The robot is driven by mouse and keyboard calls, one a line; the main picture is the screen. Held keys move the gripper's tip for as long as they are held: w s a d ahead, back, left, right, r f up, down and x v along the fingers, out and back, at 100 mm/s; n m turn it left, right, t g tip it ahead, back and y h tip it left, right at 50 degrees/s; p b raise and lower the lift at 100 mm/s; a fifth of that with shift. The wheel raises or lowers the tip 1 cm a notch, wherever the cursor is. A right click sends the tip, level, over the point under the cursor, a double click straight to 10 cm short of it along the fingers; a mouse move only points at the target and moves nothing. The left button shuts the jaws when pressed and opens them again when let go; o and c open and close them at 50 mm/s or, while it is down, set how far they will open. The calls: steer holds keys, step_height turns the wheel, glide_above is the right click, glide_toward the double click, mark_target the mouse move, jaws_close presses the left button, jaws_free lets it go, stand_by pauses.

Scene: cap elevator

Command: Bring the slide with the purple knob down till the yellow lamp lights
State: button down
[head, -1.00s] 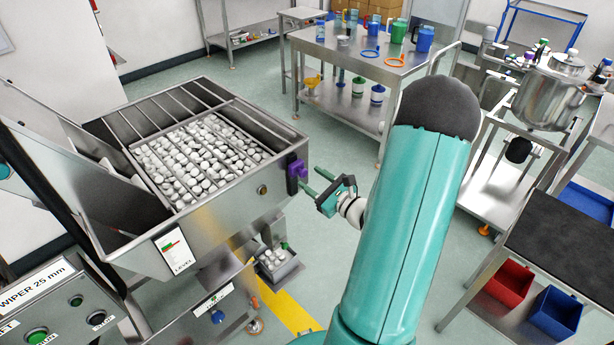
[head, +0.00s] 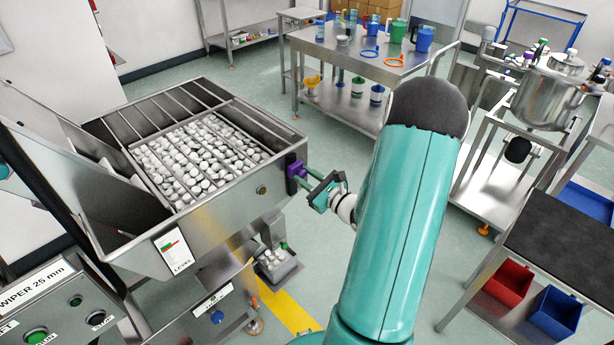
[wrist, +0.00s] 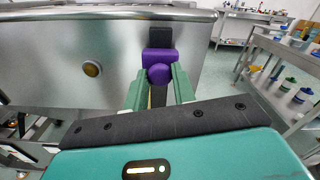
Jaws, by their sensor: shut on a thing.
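The purple knob (head: 293,164) sits on the right side of the steel hopper, high up near its rim. In the wrist view the knob (wrist: 158,57) is in front of a dark upright track (wrist: 160,37). My gripper (head: 300,175) reaches it from the right. Its two green fingers (wrist: 159,78) are shut on the knob, one on each side of its round end. The lamp (head: 262,190) is a round disc on the hopper wall, left of the knob. In the wrist view the lamp (wrist: 92,69) looks dull amber, not brightly lit.
The hopper (head: 225,190) holds many white caps in rows. A level gauge (head: 173,250) is on its front. A steel table (head: 375,62) with cups stands behind. Open floor lies between hopper and table. A black-topped bench (head: 560,235) is at the right.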

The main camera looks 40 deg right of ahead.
steer(key=shift+f, duration=0.35)
steer(key=c, duration=1.1)
jaws_free()
steer(key=shift+c, duration=0.2)
steer(key=s, duration=1.3)
steer(key=shift+s+d, duration=0.15)
steer(key=shift+s, duration=0.25)
